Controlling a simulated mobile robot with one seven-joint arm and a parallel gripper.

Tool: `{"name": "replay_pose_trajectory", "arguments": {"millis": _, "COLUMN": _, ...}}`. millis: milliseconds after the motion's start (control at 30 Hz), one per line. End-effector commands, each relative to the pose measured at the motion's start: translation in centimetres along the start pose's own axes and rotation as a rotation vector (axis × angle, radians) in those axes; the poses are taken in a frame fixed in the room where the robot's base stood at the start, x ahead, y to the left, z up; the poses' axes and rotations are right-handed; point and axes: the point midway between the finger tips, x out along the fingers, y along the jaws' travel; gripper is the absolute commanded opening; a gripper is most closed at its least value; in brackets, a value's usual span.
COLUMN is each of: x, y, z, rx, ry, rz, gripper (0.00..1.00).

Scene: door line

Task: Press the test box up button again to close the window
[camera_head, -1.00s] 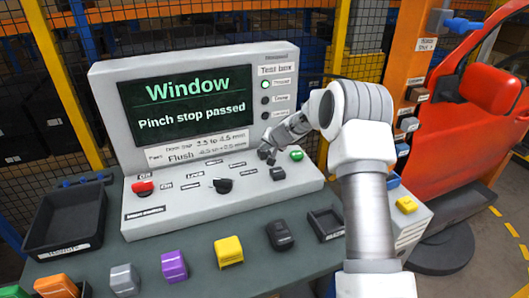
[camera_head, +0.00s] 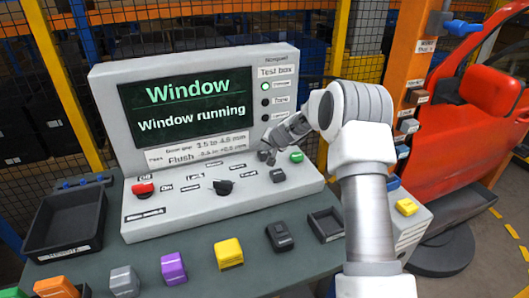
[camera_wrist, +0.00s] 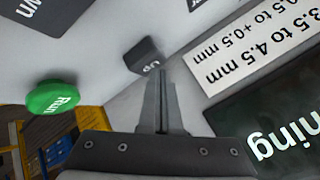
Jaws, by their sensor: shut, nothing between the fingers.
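The test box (camera_head: 222,188) is a pale grey console with a dark screen (camera_head: 190,110) that reads "Window" and "Window running". Its dark up button (camera_wrist: 143,55), labelled "Up", shows in the wrist view just beyond my fingertips. My gripper (camera_wrist: 160,75) is shut and empty, its tips at the edge of the up button, touching or nearly so. In the head view my gripper (camera_head: 268,154) reaches over the right part of the panel and partly hides the up button. The dark down button (camera_head: 277,175) lies nearer the front. The window glass cannot be made out.
A green Run button (camera_head: 297,156) is close on the right. A red button (camera_head: 143,188) and a black knob (camera_head: 222,187) are on the panel. Several coloured blocks and a black tray (camera_head: 65,222) lie on the bench. The red car door (camera_head: 450,130) stands at right.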

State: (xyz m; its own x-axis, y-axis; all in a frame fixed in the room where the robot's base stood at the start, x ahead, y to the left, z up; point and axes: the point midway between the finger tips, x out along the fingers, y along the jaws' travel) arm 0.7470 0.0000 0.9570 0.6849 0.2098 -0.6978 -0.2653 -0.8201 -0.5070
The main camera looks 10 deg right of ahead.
Motion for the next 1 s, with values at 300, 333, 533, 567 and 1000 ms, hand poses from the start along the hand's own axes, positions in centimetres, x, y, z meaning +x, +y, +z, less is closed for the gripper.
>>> {"name": "replay_pose_trajectory", "arguments": {"millis": 300, "x": -0.6, "y": -0.4, "z": -0.4, "rx": 0.001, "ry": 0.001, "rz": 0.000, "gripper": 0.00}}
{"name": "replay_pose_trajectory", "arguments": {"millis": 333, "x": -0.6, "y": -0.4, "z": -0.4, "rx": 0.000, "ry": 0.001, "rz": 0.000, "gripper": 0.00}}
{"name": "replay_pose_trajectory", "arguments": {"millis": 533, "x": -0.8, "y": -0.6, "z": -0.7, "rx": 0.000, "ry": 0.002, "rz": 0.000, "gripper": 0.00}}
{"name": "replay_pose_trajectory", "arguments": {"millis": 567, "x": -1.0, "y": -0.7, "z": -0.8, "rx": -0.001, "ry": 0.002, "rz": 0.000, "gripper": 0.00}}
{"name": "replay_pose_trajectory", "arguments": {"millis": 1000, "x": -4.0, "y": -2.9, "z": -2.9, "rx": -0.001, "ry": 0.002, "rz": 0.000, "gripper": 0.00}}
